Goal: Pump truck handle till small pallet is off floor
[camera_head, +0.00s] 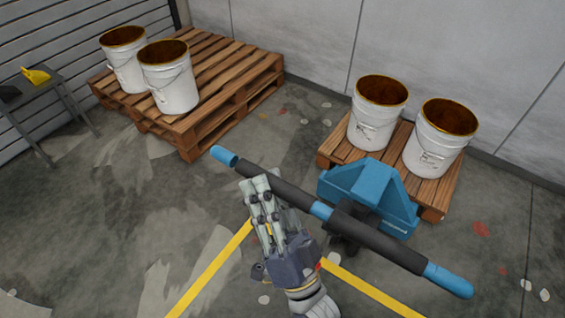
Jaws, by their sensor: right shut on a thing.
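The blue pallet truck (371,184) stands at the near end of the small pallet (335,152). Its handle (377,236) is a long bar with dark grips and blue ends, running from upper left to lower right. My right gripper (262,190) is shut on the left dark grip of the handle. Two white buckets with brown insides, a left one (372,127) and a right one (430,150), stand upright on the small pallet. The forks are hidden, and I cannot tell whether the pallet touches the floor. My left gripper is not in view.
A larger wooden pallet (222,68) at the back left bears two more white buckets (170,90). A grey table (45,88) with a yellow item (36,76) stands at the far left. Yellow lines (213,268) mark the floor. The left foreground is clear.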

